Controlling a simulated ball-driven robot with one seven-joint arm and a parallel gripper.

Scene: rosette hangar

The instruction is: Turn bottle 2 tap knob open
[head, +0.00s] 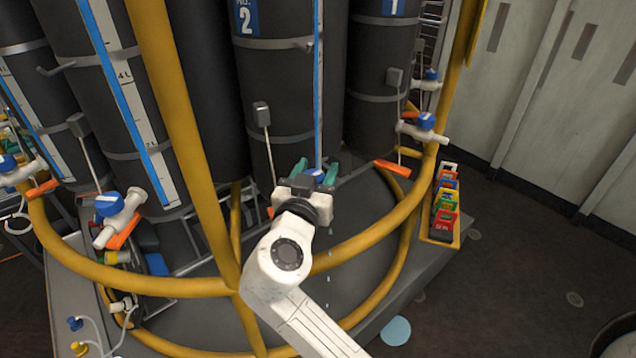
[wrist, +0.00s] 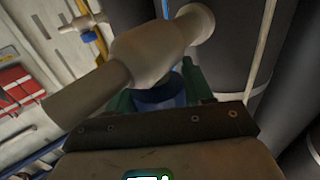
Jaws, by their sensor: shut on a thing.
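Bottle 2 (head: 270,90) is a dark cylinder with a blue "2" label and a blue level strip, at the top middle of the head view. My gripper (head: 315,168) is at its lower front, with green fingertips either side of the blue tap knob (head: 316,174). In the wrist view my gripper (wrist: 160,88) is shut on the blue knob (wrist: 158,97), partly hidden behind the pale tap body (wrist: 150,48). The knob's turn angle is hard to tell. Small pale drops (head: 330,230) show below the gripper in the head view.
Yellow frame tubes (head: 180,110) stand left of my arm and curve around the bottles. Other bottles with blue-knobbed taps (head: 426,121) stand either side. A yellow rack of coloured tags (head: 445,205) is at the right. A pale blue round patch (head: 396,331) lies on the floor.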

